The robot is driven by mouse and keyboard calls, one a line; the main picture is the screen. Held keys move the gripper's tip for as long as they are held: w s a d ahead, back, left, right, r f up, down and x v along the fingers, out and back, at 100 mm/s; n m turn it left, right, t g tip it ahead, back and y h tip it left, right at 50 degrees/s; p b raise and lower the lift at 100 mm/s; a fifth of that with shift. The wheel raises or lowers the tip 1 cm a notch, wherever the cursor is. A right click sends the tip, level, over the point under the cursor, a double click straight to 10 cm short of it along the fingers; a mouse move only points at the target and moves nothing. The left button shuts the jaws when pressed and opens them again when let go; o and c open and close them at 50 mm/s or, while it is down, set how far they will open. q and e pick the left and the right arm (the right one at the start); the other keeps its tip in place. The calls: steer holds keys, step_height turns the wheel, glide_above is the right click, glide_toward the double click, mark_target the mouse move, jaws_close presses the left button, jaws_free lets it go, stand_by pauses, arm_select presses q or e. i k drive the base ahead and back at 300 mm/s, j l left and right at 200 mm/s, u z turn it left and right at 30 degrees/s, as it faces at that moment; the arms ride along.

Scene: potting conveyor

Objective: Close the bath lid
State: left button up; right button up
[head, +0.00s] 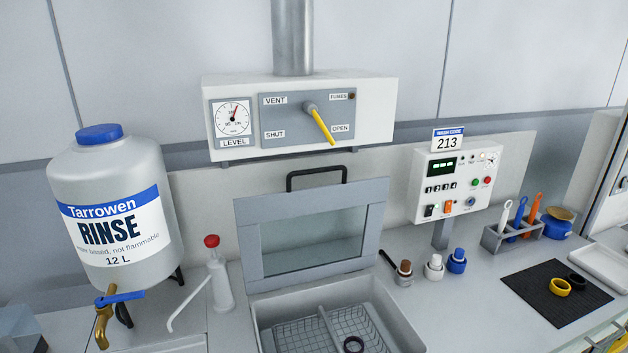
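The bath (387,311) is a grey basin set in the counter at the bottom centre. A wire basket (301,333) with a divider lies inside it, with a dark ring (353,344) in it. The bath lid (247,238) is a grey frame with a clear window and a black handle (316,171) on its top edge. It stands raised, leaning back at the rear of the bath, so the bath is open. The front of the bath is cut off by the picture edge. Neither of my grippers shows in the head view.
A vent box (379,112) hangs above the lid, its yellow lever (321,126) pointing to OPEN. A rinse tank (70,187) and a red-topped bottle (220,280) stand left. Small bottles (434,268), a control panel (425,197), a tool holder (493,241) and a black mat (527,289) are right.

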mark_target(250, 212)
steer(key=k+j, duration=0.15)
steer(key=j, duration=0.3)
steer(key=k+j, duration=0.1)
steer(key=j, duration=0.3)
steer(key=k+j, duration=0.15)
steer(key=j, duration=0.3)
steer(key=k+j+u, duration=0.1)
steer(key=j, duration=0.3)
